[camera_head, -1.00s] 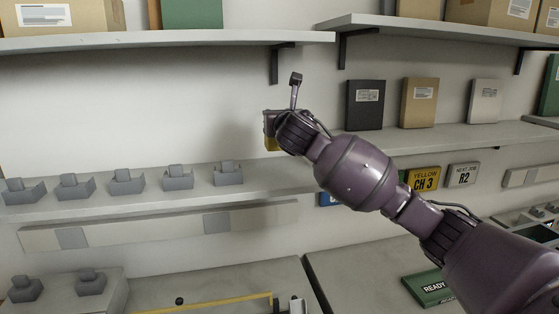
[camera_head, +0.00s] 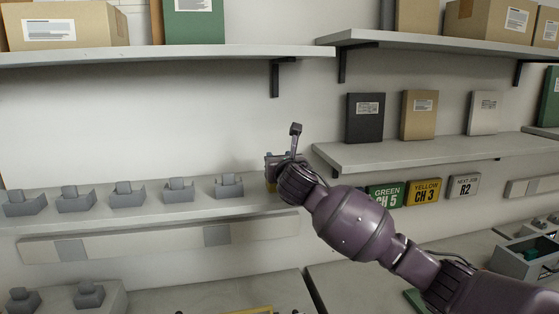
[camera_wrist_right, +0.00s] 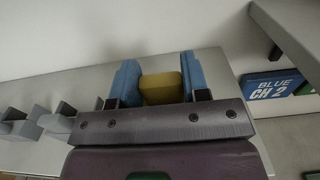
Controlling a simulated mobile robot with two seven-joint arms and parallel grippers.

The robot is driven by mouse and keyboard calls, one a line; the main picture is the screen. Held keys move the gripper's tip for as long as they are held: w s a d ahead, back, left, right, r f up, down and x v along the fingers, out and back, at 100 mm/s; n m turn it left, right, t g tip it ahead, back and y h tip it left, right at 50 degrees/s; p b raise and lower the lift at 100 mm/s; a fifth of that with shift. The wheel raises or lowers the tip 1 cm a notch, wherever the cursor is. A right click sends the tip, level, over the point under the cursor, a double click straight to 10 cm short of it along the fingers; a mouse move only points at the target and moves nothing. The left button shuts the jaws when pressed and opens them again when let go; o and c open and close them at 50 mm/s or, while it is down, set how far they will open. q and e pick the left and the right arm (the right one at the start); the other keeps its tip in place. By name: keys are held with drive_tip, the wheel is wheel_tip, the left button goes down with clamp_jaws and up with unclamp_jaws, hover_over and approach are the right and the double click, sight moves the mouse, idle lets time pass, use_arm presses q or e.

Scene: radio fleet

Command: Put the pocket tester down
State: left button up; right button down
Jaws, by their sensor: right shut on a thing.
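The pocket tester appears as a yellow block (camera_wrist_right: 162,88) in the right wrist view. It sits between the two blue finger pads of my right gripper (camera_wrist_right: 160,82), which is shut on it. In the head view my right gripper (camera_head: 272,168) is at the right end of the left middle shelf (camera_head: 130,210), and a little of the yellow tester (camera_head: 270,187) shows below it. In the wrist view the shelf surface lies behind the tester; I cannot tell whether the tester touches it. My left gripper is not in view.
Several grey cradles (camera_head: 125,194) stand in a row on the same shelf, left of my gripper. A second shelf (camera_head: 420,149) to the right carries upright boxes, with green and yellow channel signs (camera_head: 423,192) below it. An upper shelf (camera_head: 150,54) holds cartons.

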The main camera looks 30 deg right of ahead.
drive_tip(key=c, duration=0.6)
unclamp_jaws()
drive_tip(key=shift+f, duration=0.1)
drive_tip(key=b+v, duration=0.1)
drive_tip(key=v, duration=1.1)
drive_tip(key=shift+s+a, duration=0.1)
